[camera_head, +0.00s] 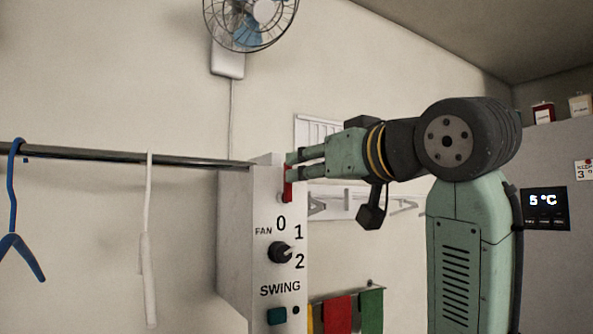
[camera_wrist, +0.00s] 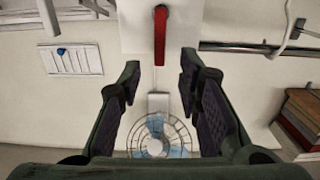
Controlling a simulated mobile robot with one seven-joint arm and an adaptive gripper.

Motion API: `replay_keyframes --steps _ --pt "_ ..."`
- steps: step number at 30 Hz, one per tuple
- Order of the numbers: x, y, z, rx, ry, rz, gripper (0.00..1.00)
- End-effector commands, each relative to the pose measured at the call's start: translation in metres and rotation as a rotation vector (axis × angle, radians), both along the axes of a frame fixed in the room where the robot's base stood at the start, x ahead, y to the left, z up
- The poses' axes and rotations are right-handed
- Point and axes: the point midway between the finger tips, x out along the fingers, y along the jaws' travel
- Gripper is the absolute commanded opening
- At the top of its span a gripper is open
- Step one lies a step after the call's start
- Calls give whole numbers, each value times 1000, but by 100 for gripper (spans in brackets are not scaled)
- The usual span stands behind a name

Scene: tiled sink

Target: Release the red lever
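The red lever (camera_head: 288,186) is on the front of the white control box (camera_head: 264,215), above the fan dial (camera_head: 280,252). In the wrist view the lever (camera_wrist: 160,36) is a narrow red bar near the top centre. My gripper (camera_head: 291,165) is at the box front, by the upper part of the lever, and its fingers hide some of it. In the wrist view my gripper (camera_wrist: 160,75) is open, with a finger on each side and clear gaps to the lever. The lever's end lies close to the line between the fingertips. I see no contact.
A dark rail (camera_head: 120,156) runs left from the box, with a blue hanger (camera_head: 14,210) and a white hanger (camera_head: 149,250). A wall fan (camera_head: 250,20) is above. Coloured cloths (camera_head: 345,312) hang below right. A grey fridge (camera_head: 555,270) stands at right.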

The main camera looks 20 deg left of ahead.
Motion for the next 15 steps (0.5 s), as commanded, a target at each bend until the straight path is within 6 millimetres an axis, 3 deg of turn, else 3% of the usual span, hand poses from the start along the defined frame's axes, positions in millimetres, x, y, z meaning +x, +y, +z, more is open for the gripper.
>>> replay_keyframes --steps 7,15 --pt "-29 -36 0 0 -2 -1 32" --pt "-38 -48 0 -1 0 1 32"
